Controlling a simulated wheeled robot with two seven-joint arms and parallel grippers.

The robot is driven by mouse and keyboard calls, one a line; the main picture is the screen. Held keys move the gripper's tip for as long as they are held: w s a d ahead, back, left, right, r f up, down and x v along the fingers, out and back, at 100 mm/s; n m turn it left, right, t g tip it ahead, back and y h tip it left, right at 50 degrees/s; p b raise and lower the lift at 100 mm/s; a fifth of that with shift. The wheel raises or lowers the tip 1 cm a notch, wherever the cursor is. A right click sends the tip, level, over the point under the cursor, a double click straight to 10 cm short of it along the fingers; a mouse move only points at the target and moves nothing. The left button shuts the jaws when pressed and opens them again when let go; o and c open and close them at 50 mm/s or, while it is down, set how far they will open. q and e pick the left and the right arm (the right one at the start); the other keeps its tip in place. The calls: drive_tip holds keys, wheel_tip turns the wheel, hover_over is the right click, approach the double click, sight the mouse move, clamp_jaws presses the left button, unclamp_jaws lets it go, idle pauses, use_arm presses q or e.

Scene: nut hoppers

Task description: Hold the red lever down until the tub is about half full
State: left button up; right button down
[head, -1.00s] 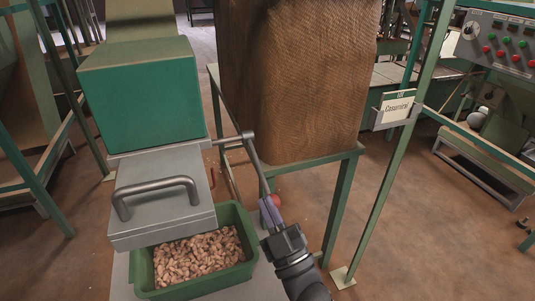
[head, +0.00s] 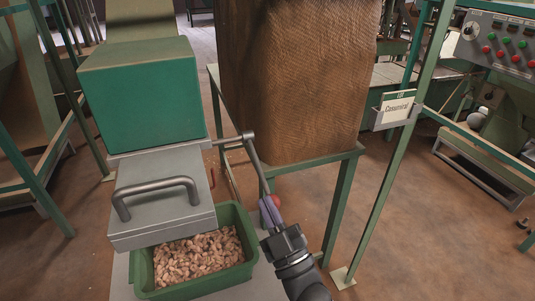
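The lever is a grey bar (head: 254,152) that slopes down from the side of the hopper to a red knob (head: 276,201). My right gripper (head: 268,212) is at the lever's lower end, its purple-grey fingers against the red knob. The fingers partly hide the knob, and I cannot tell whether they are closed around it or pressing on it. The green tub (head: 246,274) stands under the grey hopper outlet box (head: 165,200) and holds a layer of nuts (head: 200,256); the box hides its back left part. My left gripper is not in view.
The green hopper body (head: 142,95) stands above the outlet box, which has a curved grey handle (head: 155,190). A large brown sack (head: 300,75) rests on a green stand to the right. A card holder (head: 397,110) hangs on a green post. Floor is clear at lower right.

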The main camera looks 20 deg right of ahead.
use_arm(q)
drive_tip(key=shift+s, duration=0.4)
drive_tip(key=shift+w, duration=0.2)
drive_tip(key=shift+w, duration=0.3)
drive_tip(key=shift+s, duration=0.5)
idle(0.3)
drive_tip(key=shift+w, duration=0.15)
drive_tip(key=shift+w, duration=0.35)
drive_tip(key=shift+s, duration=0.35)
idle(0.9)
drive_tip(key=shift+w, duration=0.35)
